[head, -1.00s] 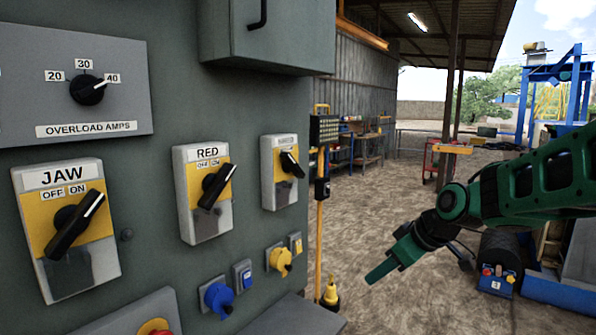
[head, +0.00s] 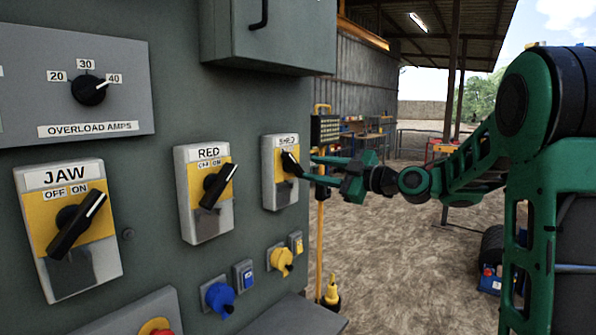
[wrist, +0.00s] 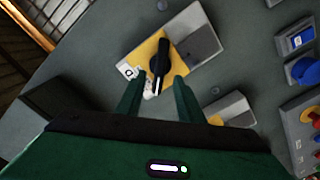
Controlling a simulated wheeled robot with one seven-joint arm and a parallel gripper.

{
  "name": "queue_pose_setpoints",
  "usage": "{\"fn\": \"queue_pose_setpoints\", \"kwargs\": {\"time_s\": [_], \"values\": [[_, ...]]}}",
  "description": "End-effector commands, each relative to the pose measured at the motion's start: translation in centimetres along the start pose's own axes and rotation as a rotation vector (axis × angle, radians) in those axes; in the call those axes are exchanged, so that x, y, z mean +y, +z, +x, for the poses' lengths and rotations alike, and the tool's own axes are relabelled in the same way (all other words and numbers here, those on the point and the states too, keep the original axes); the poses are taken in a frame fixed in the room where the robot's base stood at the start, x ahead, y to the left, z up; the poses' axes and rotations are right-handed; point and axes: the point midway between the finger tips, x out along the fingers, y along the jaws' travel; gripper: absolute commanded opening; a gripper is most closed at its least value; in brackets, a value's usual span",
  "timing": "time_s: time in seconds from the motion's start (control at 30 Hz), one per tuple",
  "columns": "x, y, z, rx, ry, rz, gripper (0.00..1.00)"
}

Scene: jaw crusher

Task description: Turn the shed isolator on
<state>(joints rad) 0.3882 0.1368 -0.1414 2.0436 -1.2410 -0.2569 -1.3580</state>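The shed isolator (head: 280,188) is a pale box with a yellow plate on the grey panel, the farthest of three isolators. Its black rotary handle (head: 291,164) slants from upper left to lower right, its upper end toward the left, OFF side. My gripper (head: 309,168) is beside it at its right, fingers pointing at the handle. In the wrist view the handle (wrist: 161,62) stands out between the two green fingers (wrist: 157,84), which are apart, one on each side of its near end. Whether they touch it is not clear. The fingers partly hide the label.
The RED isolator (head: 207,217) and JAW isolator (head: 66,272) stand to the left, handles slanting to upper right. Blue (head: 219,298) and yellow (head: 282,260) sockets lie below. A grey cabinet (head: 268,38) overhangs above. Open ground lies to the right.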

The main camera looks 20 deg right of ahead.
Motion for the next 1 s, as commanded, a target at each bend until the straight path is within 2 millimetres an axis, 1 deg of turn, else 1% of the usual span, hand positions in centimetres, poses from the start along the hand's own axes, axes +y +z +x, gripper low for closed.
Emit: {"fn": "queue_pose_setpoints", "kwargs": {"time_s": [0.03,0.1,0.3,0.5,0.77,0.8,0.87,0.9,1.0], "values": [[-0.1,-0.1,1.0,0.003,-0.003,0.000,0.34],[-0.1,-0.1,2.2,0.002,-0.004,0.000,0.34],[-0.1,-0.1,4.7,0.001,-0.002,0.000,0.34],[-0.1,0.0,5.7,-0.001,-0.001,0.001,0.34],[0.0,0.0,5.7,-0.001,0.000,0.001,0.34],[0.0,0.0,5.7,-0.001,0.000,0.001,0.25],[0.0,0.0,5.7,-0.001,0.000,0.001,0.10],[0.0,0.0,5.7,-0.001,-0.001,0.001,0.01],[-0.1,0.0,5.7,-0.002,-0.001,0.002,0.00]]}}
